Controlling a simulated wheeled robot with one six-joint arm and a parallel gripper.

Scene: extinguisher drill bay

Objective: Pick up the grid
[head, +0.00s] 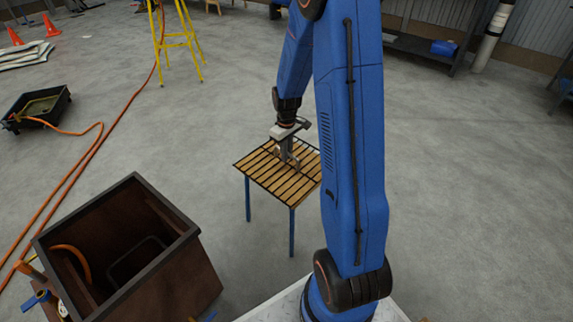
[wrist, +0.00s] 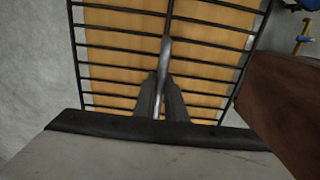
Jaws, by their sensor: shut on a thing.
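The grid (head: 262,182) is a flat black frame with several thin parallel bars. It shows over the wooden top of a small table with blue legs (head: 292,232); I cannot tell whether it touches the wood. In the wrist view the grid (wrist: 120,28) spans most of the upper picture, with tan wood showing between its bars. My gripper (head: 290,163) points down at the grid's middle. Its fingers (wrist: 161,85) are shut on the grid, around its lengthwise middle bar. The exact contact is partly hidden by the fingers.
A brown open-topped box (head: 190,275) stands at the front left, near the table; an orange hose hangs into it. A black tray (head: 60,100) and an orange hose (head: 100,140) lie on the left floor. A yellow stepladder (head: 180,43) stands behind.

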